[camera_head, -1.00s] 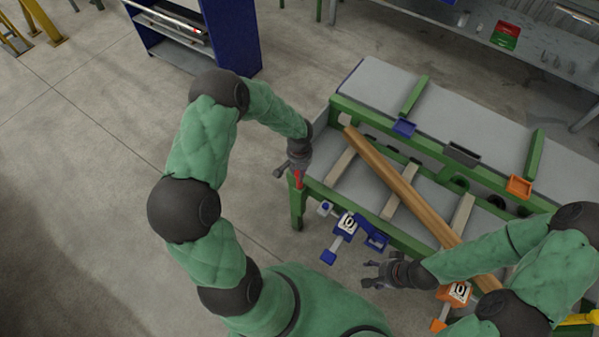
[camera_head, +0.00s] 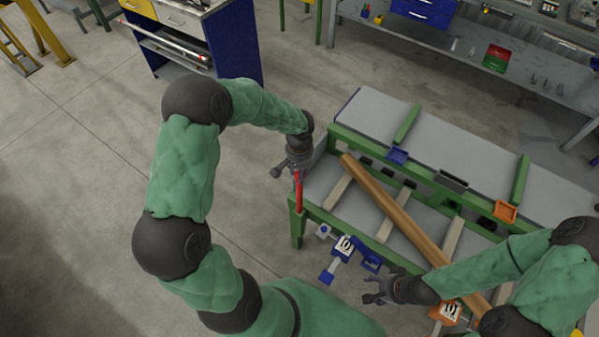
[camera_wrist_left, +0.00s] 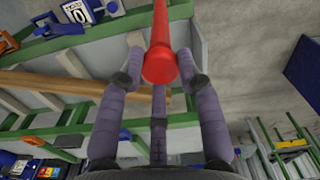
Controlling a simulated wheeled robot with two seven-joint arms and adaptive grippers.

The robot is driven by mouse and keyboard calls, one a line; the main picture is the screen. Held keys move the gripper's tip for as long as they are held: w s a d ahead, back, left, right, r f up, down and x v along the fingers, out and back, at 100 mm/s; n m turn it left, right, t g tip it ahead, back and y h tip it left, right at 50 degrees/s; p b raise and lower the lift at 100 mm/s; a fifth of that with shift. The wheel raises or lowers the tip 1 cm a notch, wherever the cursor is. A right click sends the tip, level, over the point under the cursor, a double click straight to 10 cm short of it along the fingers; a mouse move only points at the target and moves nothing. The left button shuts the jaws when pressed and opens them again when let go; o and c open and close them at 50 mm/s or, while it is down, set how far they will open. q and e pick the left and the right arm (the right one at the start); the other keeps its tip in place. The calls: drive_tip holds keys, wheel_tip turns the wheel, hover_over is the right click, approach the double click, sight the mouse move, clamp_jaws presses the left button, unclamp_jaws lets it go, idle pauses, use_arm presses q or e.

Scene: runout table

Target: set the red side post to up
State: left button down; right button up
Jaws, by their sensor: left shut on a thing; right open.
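The red side post (camera_head: 299,191) stands at the left corner of the green-framed runout table, and more of its length shows above the frame than before. My left gripper (camera_head: 298,166) is shut on the post's upper end. In the left wrist view the round red end of the post (camera_wrist_left: 159,66) sits between both fingers (camera_wrist_left: 160,75). Whether the post is locked at this height cannot be told. My right gripper (camera_head: 374,291) is open and empty in front of the table's near side, left of the orange unit.
A long wooden beam (camera_head: 395,212) lies across pale slats on the runout table (camera_head: 372,98). A blue clamp unit (camera_head: 343,247) and an orange one (camera_head: 449,311) are on the near side.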

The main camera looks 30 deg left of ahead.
use_arm(q)
drive_tip(key=shift+w+r, duration=0.1)
drive_tip(key=shift+r, duration=0.1)
drive_tip(key=c, duration=1.2)
unclamp_jaws()
drive_tip(key=shift+a, duration=0.1)
drive_tip(key=o, duration=0.4)
drive_tip(key=shift+r, duration=0.1)
wheel_tip(320, 180, up, 12)
drive_tip(key=shift+f, duration=0.1)
